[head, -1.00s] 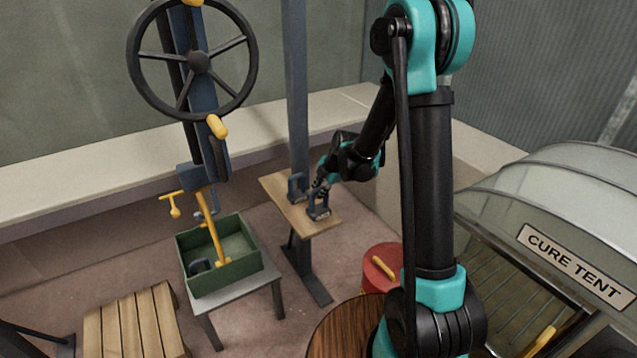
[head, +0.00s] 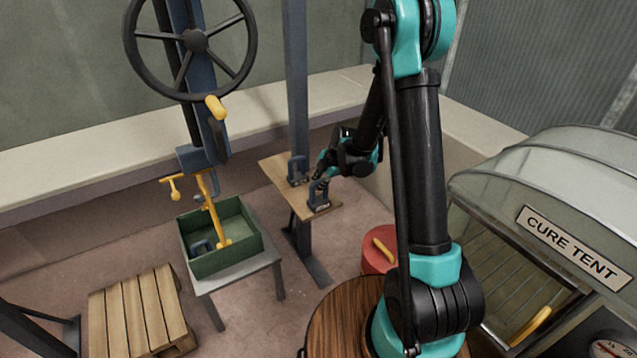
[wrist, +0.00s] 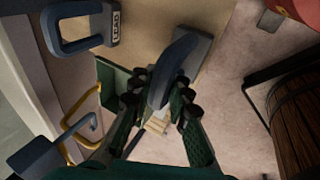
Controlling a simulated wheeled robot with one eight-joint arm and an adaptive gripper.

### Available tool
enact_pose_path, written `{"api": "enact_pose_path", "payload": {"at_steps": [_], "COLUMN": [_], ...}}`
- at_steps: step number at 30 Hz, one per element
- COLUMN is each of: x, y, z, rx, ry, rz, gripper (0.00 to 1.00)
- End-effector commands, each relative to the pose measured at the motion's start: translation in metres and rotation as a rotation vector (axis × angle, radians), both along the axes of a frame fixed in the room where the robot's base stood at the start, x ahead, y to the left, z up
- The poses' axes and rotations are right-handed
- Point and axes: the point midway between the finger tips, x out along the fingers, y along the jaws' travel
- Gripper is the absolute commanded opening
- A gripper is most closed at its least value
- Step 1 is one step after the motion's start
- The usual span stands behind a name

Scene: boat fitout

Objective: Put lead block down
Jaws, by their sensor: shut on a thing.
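My gripper (head: 319,178) is shut on the handle of a blue-grey lead block (head: 319,197) at the near end of a wooden shelf board (head: 275,171). In the wrist view my gripper (wrist: 158,108) holds this block (wrist: 172,68) by its handle, with its base over the tan board. I cannot tell for certain whether the base touches the board. A second block (head: 298,170) stands farther back on the board. In the wrist view this second block (wrist: 80,28) shows its handle and a "LEAD" label.
A red drum (head: 377,255), a wooden barrel top (head: 340,320) and the cure tent (head: 570,190) are on the right. A pallet (head: 135,310) lies at lower left. A post rises beside the board.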

Motion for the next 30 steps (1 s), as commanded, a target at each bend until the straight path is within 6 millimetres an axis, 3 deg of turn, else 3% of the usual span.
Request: {"api": "enact_pose_path", "payload": {"at_steps": [1,6,19,30], "x": [0.000,0.000,-0.001,-0.016], "y": [0.000,0.000,-0.002,-0.021], "z": [-0.001,0.000,0.008,0.057], "rx": [0.000,0.000,0.000,0.000], "ry": [0.000,0.000,0.000,0.000], "rz": [0.000,0.000,0.000,-0.001], "gripper": [0.19,0.38,0.38,0.38]}}
